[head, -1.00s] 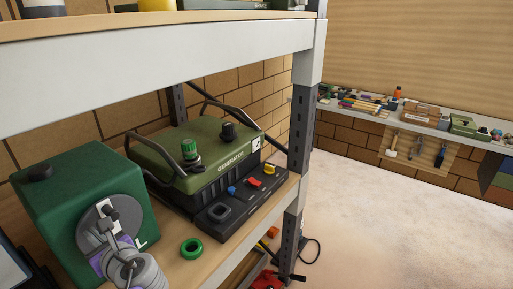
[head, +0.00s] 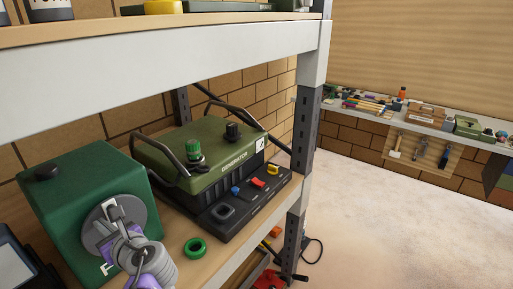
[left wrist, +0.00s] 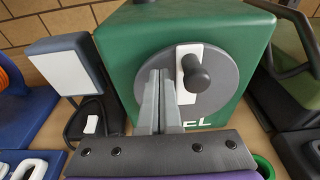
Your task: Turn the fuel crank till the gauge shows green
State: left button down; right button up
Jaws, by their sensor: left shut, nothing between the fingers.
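The dark green fuel box (head: 75,205) stands on the shelf at the left of the head view. On its front is a grey disc (left wrist: 228,78) with a white crank arm (left wrist: 187,88) and a dark knob (left wrist: 199,74), clear in the left wrist view. My left gripper (left wrist: 160,76) is shut and empty. Its fingertips are in front of the disc, just left of the crank arm; I cannot tell whether they touch. In the head view the gripper (head: 121,224) partly covers the disc and the box's lettering. I cannot make out a gauge reading. My right gripper is not in view.
A green generator (head: 215,160) with a black switch panel stands right of the box. A green ring (head: 195,248) lies on the shelf before it. A dark-framed pale panel (left wrist: 65,72) stands left of the box. A shelf post (head: 305,120) rises at right.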

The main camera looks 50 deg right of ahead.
pick_arm(q)
jog(key=shift+s+d+r, duration=0.15)
jog(key=shift+d+r, duration=0.15)
jog(key=shift+d, duration=0.2)
jog(key=shift+d+r, duration=0.2)
jog(key=shift+d, duration=0.35)
jog(key=shift+w+f, duration=0.1)
jog(key=shift+w, duration=0.15)
jog(key=shift+s, duration=0.1)
